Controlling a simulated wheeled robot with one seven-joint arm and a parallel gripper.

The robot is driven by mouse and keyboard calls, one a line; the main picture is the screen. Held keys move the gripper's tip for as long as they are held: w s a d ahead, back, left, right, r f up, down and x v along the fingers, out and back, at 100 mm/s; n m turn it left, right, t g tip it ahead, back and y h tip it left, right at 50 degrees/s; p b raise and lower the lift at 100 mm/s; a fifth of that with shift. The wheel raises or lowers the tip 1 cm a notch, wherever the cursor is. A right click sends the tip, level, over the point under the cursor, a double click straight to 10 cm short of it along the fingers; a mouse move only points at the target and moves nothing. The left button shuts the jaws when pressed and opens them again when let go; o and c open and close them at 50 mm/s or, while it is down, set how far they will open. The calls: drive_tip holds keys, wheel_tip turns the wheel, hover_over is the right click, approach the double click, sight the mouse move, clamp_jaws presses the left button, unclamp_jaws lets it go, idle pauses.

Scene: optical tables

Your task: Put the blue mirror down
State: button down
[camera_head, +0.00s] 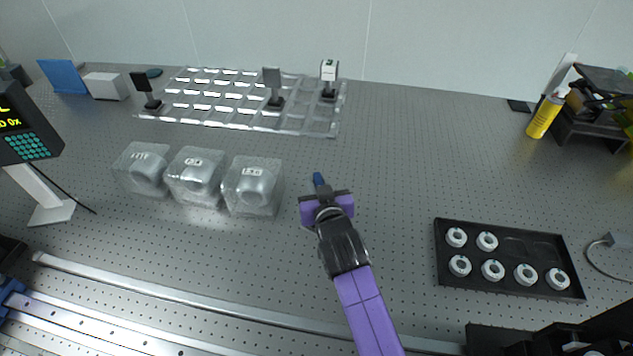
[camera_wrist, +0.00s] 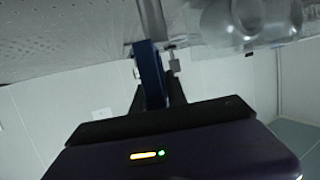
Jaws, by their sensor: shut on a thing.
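The blue mirror (camera_head: 318,180) shows as a small blue piece just beyond my gripper (camera_head: 323,194) in the head view. In the wrist view the blue mirror (camera_wrist: 149,72) is a narrow blue upright block between the dark fingers of my gripper (camera_wrist: 158,85). My gripper is shut on it. The gripper is over the middle of the perforated optical table (camera_head: 390,150); the gap between mirror and table cannot be told. Much of the mirror is hidden by the gripper in the head view.
Three clear boxes (camera_head: 252,186) stand left of my gripper. A clear compartment tray (camera_head: 318,129) with several mounted optics lies at the back. A black tray (camera_head: 508,287) of white rings lies at the right. A yellow bottle (camera_head: 545,115) stands back right.

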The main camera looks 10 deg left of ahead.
drive_tip(key=shift+r, duration=0.1)
drive_tip(key=c, duration=1.3)
unclamp_jaws()
drive_tip(key=shift+f, duration=0.2)
drive_tip(key=shift+s+r, duration=0.15)
drive_tip(key=shift+r, duration=0.15)
drive_tip(key=p+v, duration=0.8)
drive_tip(key=v, duration=0.3)
drive_tip(key=shift+s+d+r, duration=0.1)
drive_tip(key=shift+s+d, duration=0.15)
